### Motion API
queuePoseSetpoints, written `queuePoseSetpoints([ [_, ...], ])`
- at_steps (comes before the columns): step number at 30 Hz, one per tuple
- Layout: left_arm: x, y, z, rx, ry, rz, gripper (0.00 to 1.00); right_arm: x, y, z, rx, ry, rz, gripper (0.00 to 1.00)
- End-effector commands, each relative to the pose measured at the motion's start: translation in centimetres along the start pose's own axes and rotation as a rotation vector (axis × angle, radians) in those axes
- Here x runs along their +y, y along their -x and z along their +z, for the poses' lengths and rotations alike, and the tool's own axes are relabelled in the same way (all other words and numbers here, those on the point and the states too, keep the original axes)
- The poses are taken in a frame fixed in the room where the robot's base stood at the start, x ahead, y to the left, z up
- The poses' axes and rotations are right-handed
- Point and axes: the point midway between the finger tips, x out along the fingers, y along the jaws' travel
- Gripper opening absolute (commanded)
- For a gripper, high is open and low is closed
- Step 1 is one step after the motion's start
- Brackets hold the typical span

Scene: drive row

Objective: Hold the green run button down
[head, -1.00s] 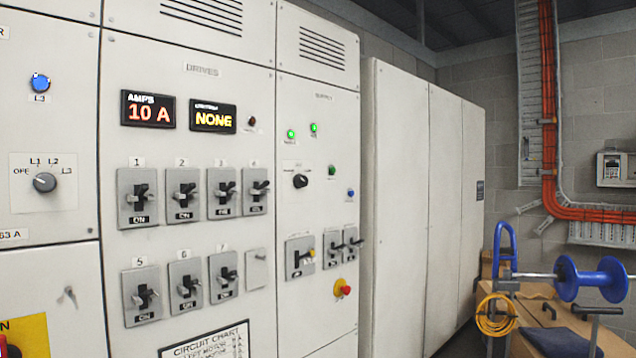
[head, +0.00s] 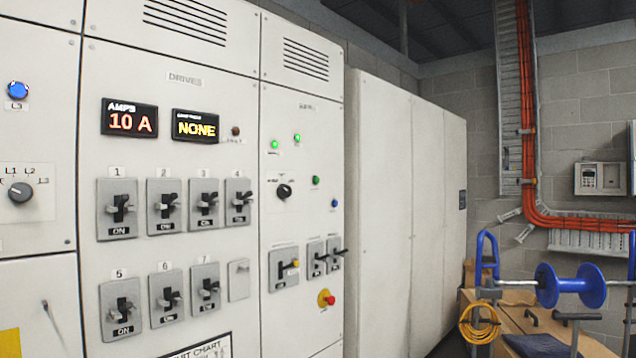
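A darker green round button (head: 316,181) sits on the right-hand cabinet section, right of a black rotary switch (head: 284,191). Two bright green round lights, the left one (head: 275,145) and the right one (head: 297,138), are above it. The labels near these are too small to read, so I cannot tell from text which is the run button. Neither of my grippers is in the head view, and nothing touches the buttons.
Several black lever switches (head: 117,208) stick out at left. The amps display (head: 130,118) reads 10 A.

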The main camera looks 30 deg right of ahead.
Motion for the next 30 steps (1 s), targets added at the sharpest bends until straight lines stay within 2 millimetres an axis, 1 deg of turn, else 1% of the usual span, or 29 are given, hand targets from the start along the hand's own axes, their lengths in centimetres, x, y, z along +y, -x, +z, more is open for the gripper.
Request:
queuePoseSetpoints([
  [1, 0.0, 0.0, -0.01, 0.0, 0.0, 0.0, 0.43, 0.0, 0.01, 0.02, -0.001, 0.0, 0.0, 0.14],
  [5, 0.01, 0.0, -0.01, 0.0, 0.0, 0.0, 0.43, -0.01, 0.03, 0.06, -0.001, 0.0, 0.0, 0.01],
  [6, 0.01, 0.01, -0.01, 0.0, 0.0, 0.0, 0.43, -0.02, 0.03, 0.07, -0.001, 0.0, 0.0, 0.0],
  [30, 0.09, 0.16, 0.28, -0.006, 0.001, 0.002, 0.43, -0.04, 0.05, 0.1, -0.002, 0.0, -0.001, 0.0],
])
